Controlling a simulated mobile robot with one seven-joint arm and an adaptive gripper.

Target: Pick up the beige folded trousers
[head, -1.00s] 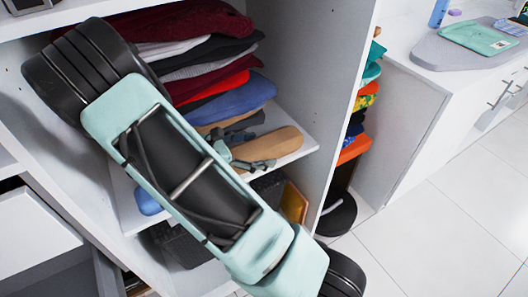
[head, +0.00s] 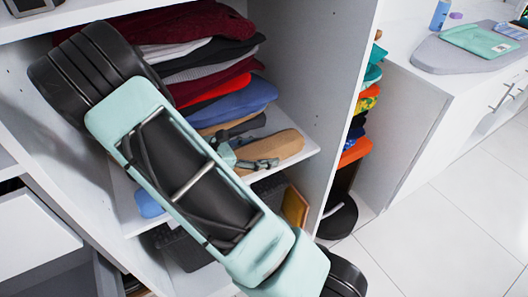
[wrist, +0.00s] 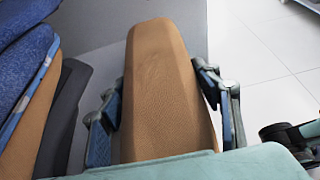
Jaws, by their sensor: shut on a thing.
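The beige folded trousers (head: 284,144) are a long, flat, tan bundle at the right of the middle shelf in the head view. In the wrist view the trousers (wrist: 160,75) lie lengthwise between my two fingers. My gripper (head: 247,158) is shut on them, with one finger on each long side (wrist: 165,110). My arm covers their near left end in the head view. I cannot tell whether they are clear of the shelf.
A stack of folded clothes (head: 225,105) stands directly left, with a dark and another tan piece low in it. The wardrobe's upright panel (head: 325,110) is close on the right. Another shelf is above the stack. A counter (head: 425,85) and open floor lie further right.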

